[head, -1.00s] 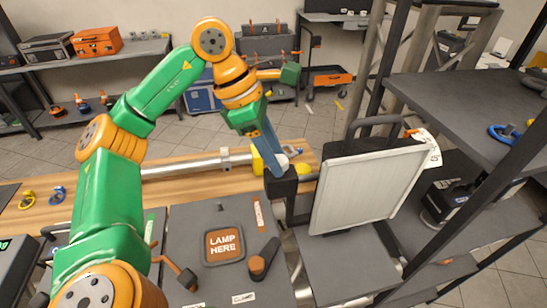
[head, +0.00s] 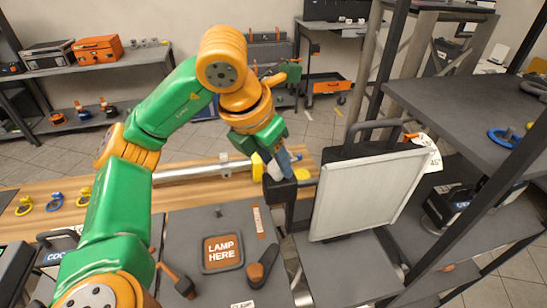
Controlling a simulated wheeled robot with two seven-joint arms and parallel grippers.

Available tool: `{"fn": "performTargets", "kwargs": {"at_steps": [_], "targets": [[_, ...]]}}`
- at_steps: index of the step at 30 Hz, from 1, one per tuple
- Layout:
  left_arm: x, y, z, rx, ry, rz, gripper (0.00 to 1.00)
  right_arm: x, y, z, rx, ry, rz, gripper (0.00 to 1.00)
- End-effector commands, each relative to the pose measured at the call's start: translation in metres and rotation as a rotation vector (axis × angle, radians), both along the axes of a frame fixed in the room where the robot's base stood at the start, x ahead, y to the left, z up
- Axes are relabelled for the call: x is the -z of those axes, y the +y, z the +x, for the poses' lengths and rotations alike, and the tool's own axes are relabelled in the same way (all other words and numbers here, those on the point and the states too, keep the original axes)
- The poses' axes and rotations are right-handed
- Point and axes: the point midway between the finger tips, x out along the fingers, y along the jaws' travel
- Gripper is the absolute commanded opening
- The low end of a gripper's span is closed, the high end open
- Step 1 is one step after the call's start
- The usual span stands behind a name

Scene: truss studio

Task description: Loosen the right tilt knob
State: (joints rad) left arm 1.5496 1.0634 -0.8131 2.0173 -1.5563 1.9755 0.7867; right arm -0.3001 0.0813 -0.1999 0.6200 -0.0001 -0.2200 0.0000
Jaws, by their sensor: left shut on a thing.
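My right gripper is not in view.
A grey mat (head: 200,275) marked "LAMP HERE" lies in front, with black-and-orange tools on it. A pale tube (head: 190,172) with a yellow collar lies on the wooden bench behind. A dark shelf rack (head: 460,100) stands close on the right.

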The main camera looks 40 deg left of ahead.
Motion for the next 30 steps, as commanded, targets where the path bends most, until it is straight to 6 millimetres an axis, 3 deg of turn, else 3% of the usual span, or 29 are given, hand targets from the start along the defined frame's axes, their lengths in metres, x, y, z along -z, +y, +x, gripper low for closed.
{"fn": "performTargets", "kwargs": {"at_steps": [12,29,30], "targets": [[-0.0025,-0.0012,0.001,-0.177,-0.007,-0.002,0.0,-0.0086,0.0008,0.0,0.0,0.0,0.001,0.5],[-0.0016,-0.001,0.001,-0.205,-0.006,-0.002,0.0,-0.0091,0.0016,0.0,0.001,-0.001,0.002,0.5],[-0.0016,-0.001,0.001,-0.205,-0.006,-0.002,0.52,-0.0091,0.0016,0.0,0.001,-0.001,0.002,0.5]]}}
